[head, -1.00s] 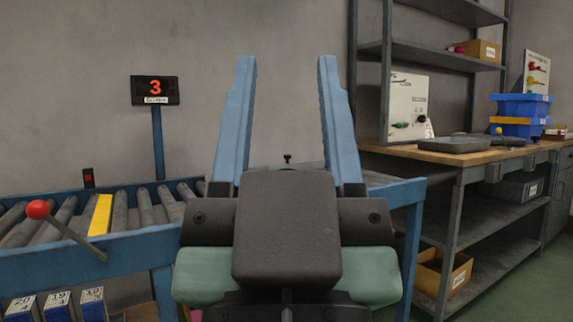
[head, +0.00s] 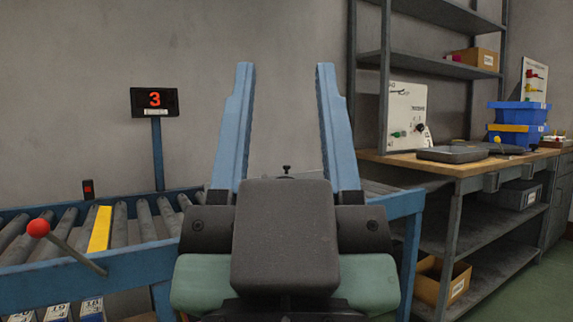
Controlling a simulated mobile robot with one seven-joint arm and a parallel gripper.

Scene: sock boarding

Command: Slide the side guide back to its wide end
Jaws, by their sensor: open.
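My gripper (head: 285,72) is in the middle of the view, its two blue fingers pointing up and spread wide apart, with nothing between them. Behind its dark body, a small black knob (head: 286,169) stands up, seen between the finger bases. The knob may belong to the side guide, but I cannot tell. The guide itself is not clearly visible, and my gripper hides most of that part of the conveyor. I cannot tell how far the knob is from the fingers.
A blue-framed roller conveyor (head: 130,257) runs across, with a yellow bar (head: 100,230) and a red-balled lever (head: 38,228) at left. A display (head: 155,101) reading 3 stands behind. A wooden-topped workbench (head: 470,168) with shelves stands at right.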

